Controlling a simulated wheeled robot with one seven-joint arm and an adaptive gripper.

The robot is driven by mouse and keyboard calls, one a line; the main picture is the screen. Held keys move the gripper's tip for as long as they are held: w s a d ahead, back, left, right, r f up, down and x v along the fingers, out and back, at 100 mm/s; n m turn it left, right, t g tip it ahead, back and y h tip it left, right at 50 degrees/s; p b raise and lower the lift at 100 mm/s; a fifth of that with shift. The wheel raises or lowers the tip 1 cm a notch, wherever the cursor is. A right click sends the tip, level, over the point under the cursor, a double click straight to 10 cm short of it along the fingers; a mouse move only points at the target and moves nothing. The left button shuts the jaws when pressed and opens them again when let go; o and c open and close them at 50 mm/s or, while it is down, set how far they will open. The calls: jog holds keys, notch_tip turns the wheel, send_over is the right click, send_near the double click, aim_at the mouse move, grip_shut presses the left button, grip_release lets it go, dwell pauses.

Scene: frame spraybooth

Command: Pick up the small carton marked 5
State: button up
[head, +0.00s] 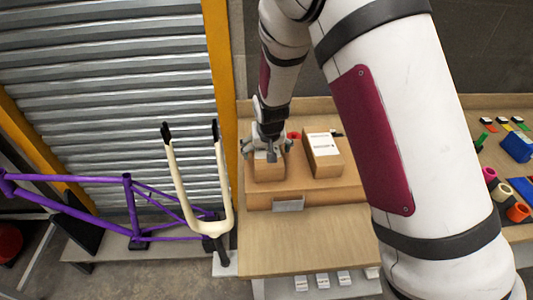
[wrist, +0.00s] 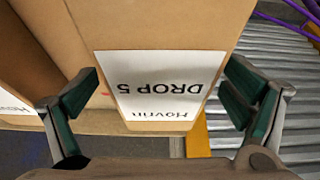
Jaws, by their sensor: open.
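The small carton marked 5 is a brown box (wrist: 165,25) with a white label reading "Hovrin DROP 5", upside down in the wrist view. In the head view this carton (head: 268,173) stands at the left on a low wooden riser on the bench. My gripper (head: 267,152) is above and around its top in the head view. In the wrist view my gripper (wrist: 160,95) is open, with one green-padded finger on each side of the labelled carton. I cannot tell whether the pads touch it.
A second carton (head: 323,155) with a white label stands just to the right on the riser (head: 340,195). A red round item (head: 294,135) sits behind. A cream fork (head: 180,190) and purple frame (head: 90,205) stand left. The bench front (head: 320,245) is clear.

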jog(key=shift+x, duration=0.85)
jog(key=c, duration=1.7)
jog(key=shift+o, duration=0.2)
jog(key=shift+r, duration=0.2)
